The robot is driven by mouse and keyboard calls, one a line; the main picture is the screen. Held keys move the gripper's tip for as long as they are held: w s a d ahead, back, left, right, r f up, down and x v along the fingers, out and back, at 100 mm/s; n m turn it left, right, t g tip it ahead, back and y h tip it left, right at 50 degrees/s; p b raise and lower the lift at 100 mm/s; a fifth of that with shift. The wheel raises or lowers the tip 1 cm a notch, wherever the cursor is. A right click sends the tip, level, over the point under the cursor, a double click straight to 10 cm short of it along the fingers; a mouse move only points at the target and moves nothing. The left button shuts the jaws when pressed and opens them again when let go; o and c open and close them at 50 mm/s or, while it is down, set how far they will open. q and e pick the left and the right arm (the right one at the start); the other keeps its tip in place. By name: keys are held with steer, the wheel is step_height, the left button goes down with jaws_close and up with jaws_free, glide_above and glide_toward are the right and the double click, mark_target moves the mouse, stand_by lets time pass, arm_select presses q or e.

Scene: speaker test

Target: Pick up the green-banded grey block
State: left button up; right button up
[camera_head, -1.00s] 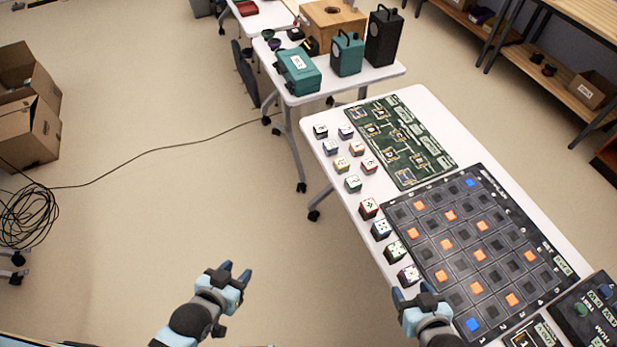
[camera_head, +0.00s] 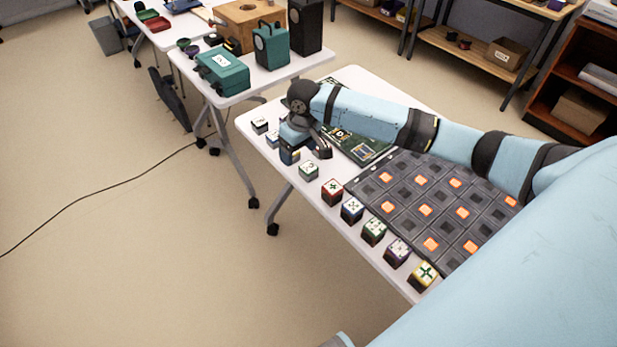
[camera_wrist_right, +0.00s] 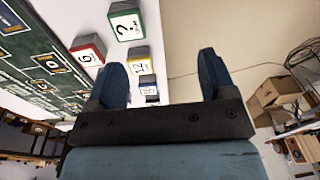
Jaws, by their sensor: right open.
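A grey block with a green band and a "?" on its top (camera_head: 309,170) stands on the white table, just in front of my right gripper (camera_head: 306,153) in the head view. In the right wrist view the green-banded block (camera_wrist_right: 127,27) is at the upper left, beyond the fingers and not between them. My right gripper (camera_wrist_right: 163,80) is open there, its two dark blue fingers apart. A yellow-banded block (camera_wrist_right: 140,62) and a blue-banded block (camera_wrist_right: 149,90) show in the gap, near the left finger. My left gripper is not in view.
A red-banded block (camera_wrist_right: 88,52) is close to the left finger. More blocks, such as a red-banded one (camera_head: 332,191), line the table's left edge. The dark grid board (camera_head: 400,190) lies beside them. My right arm hides part of the green board (camera_head: 375,152). Floor lies left of the table.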

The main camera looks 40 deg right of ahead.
mark_target(308, 167)
steer(key=d+r, duration=0.2)
steer(key=d, duration=0.2)
steer(key=shift+m+g+h, duration=0.4)
steer(key=f, duration=0.3)
steer(key=f+b, duration=0.1)
steer(key=f, duration=0.1)
steer(key=w+f+b, duration=0.1)
steer(key=f, duration=0.2)
steer(key=shift+a+f, duration=0.15)
steer(key=shift+f, duration=0.15)
step_height(308, 167, down, 5)
steer(key=shift+r+b, duration=0.15)
steer(key=shift+b, duration=0.2)
steer(key=shift+c, duration=0.4)
steer(key=c, duration=0.9)
